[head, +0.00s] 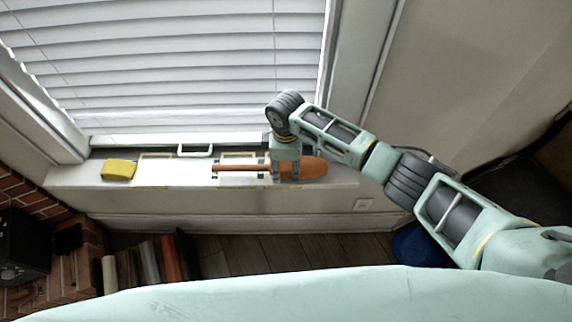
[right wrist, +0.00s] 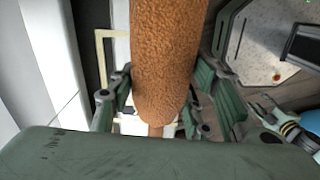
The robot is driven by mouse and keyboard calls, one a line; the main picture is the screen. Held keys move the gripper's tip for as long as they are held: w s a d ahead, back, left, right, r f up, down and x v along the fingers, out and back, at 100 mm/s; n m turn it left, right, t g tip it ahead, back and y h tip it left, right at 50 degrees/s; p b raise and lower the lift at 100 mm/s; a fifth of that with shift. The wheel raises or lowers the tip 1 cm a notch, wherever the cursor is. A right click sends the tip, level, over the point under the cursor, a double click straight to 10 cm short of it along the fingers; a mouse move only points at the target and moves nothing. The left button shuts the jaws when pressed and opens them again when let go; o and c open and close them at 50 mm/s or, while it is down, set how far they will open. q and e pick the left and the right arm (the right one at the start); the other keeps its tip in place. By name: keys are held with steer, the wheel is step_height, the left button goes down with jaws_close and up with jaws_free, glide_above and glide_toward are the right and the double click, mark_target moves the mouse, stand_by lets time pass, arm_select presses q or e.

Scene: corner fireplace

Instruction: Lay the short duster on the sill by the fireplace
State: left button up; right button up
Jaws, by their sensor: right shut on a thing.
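The short duster has a fuzzy orange-brown head (head: 312,168) and a thin handle (head: 236,168) pointing left. It is level along the white sill (head: 80,178), over its right part. My right gripper (head: 285,172) comes down from above and is shut on the duster near where head and handle meet. In the right wrist view the duster head (right wrist: 168,55) runs between the two fingers of the right gripper (right wrist: 160,100). I cannot tell whether the duster touches the sill. My left gripper is not in view.
A yellow block (head: 118,169) lies on the sill's left part. Yellow-edged marked areas show on the sill behind and under the handle. A window handle (head: 195,151) and blinds (head: 170,70) are behind. Bricks (head: 85,262) and upright books (head: 150,262) are at lower left.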

steer(key=shift+f+b, duration=0.3)
steer(key=shift+f, duration=0.3)
steer(key=o, duration=1.1)
steer(key=shift+r, duration=0.1)
